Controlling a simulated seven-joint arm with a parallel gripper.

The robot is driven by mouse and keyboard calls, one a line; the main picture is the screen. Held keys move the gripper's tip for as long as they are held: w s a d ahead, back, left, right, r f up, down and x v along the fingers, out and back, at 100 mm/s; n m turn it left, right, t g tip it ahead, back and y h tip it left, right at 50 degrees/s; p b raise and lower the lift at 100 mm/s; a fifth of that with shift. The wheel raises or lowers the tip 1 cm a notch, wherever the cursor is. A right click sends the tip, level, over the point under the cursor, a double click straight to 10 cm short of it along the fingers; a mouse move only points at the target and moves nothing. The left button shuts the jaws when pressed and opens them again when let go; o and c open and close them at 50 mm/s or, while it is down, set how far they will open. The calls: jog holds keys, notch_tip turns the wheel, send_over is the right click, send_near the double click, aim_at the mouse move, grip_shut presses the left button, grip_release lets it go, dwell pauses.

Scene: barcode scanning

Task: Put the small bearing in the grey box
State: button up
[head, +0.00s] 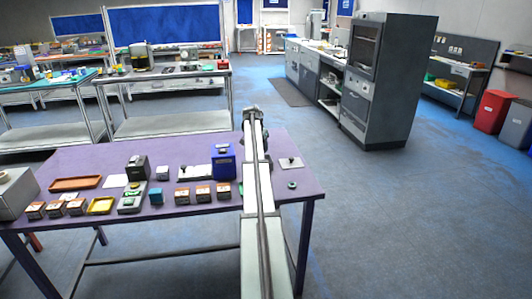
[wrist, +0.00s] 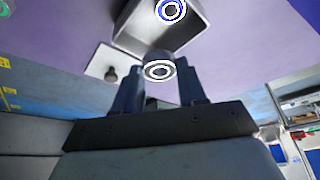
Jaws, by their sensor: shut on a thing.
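In the wrist view my gripper (wrist: 159,85) is shut on a small bearing (wrist: 158,70), a ring with white and dark circles on its face. The bearing sits between the fingertips. A grey open box (wrist: 140,32) is just beyond it at the top, partly cut off by the picture edge. Another round bearing with a blue ring (wrist: 171,10) shows inside the box. The held bearing overlaps the box's near edge in this view; I cannot tell the height between them. In the head view my arm hides the box, and I cannot make out the gripper or held bearing.
A white plate with a dark knob (wrist: 110,74) lies beside the box; it also shows in the head view (head: 290,163). The purple table (head: 110,158) holds small boxes, an orange tray (head: 75,183), a yellow tray (head: 100,206) and a blue bin (head: 223,160).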

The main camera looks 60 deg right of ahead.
jog(key=shift+w+d+r+m+g, duration=0.1)
jog(key=shift+w+d+m+g, duration=0.05)
jog(key=shift+d+m, duration=0.25)
jog(key=shift+w+d+r+m+g, duration=0.1)
jog(key=shift+d+m+g, duration=0.05)
jog(key=shift+d+m, duration=0.2)
jog(key=shift+s+d+m+g, duration=0.1)
jog(key=shift+d+m+g, duration=0.2)
jog(key=shift+m, duration=0.35)
jog(key=shift+s+r+m+g, duration=0.1)
jog(key=shift+s+m+g, duration=0.35)
jog(key=shift+m, duration=0.75)
jog(key=shift+s+a+m+g+y, duration=0.2)
jog(key=shift+m+g+y, duration=0.15)
jog(key=shift+m, duration=0.75)
jog(key=shift+f, duration=0.25)
jog(key=shift+f, duration=4)
